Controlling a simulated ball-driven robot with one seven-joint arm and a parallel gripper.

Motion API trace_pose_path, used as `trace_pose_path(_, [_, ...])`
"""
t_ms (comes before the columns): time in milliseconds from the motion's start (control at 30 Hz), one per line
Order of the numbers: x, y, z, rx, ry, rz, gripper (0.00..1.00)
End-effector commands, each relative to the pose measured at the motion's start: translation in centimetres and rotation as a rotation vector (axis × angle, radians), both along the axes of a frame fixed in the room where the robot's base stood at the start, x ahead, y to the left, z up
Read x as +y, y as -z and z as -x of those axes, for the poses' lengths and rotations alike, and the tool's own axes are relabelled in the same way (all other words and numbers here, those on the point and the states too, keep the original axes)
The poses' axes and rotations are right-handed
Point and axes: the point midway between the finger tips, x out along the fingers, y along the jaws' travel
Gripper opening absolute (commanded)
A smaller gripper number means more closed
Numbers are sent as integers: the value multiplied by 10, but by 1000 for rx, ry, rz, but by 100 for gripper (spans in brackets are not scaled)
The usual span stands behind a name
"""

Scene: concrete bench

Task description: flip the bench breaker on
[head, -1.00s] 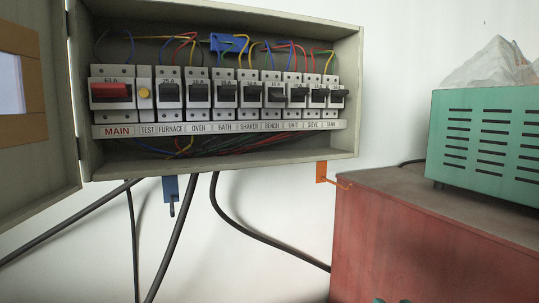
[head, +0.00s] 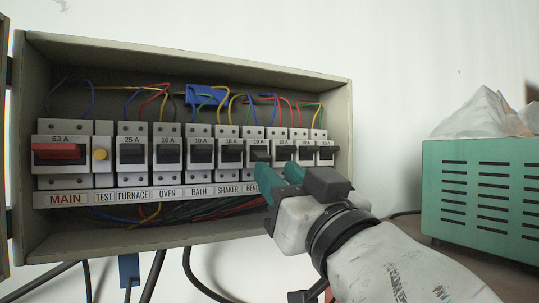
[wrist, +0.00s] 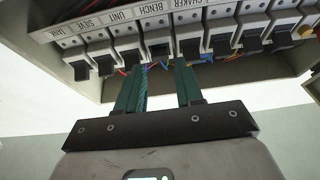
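The bench breaker (head: 253,134) is a white module with a black lever (head: 260,154), in the row inside the grey box, between SHAKER and UNIT. Its label is partly covered by my gripper (head: 277,178), which is in front of the lower row. In the wrist view, the BENCH label (wrist: 152,22) and its black lever (wrist: 160,50) show between the lines of my two green fingers (wrist: 160,75). The fingers are apart with nothing between them, tips close to the levers. I cannot tell whether they touch, nor the lever's position for certain.
The shaker breaker (head: 230,138) and unit breaker (head: 280,138) stand tight on either side. The red main switch (head: 58,151) and yellow test button (head: 100,154) are at the far left. The box's lower edge (head: 130,245) is under the row; a green vented unit (head: 480,190) stands right.

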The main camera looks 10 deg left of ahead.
Motion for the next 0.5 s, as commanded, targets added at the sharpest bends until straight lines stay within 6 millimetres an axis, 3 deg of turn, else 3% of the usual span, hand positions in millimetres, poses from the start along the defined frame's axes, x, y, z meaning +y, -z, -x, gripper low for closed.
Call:
trace_pose_path(200, [15,-13,-23,1,1,1,36])
trace_pose_path(500, [21,-15,-31,0,0,0,36])
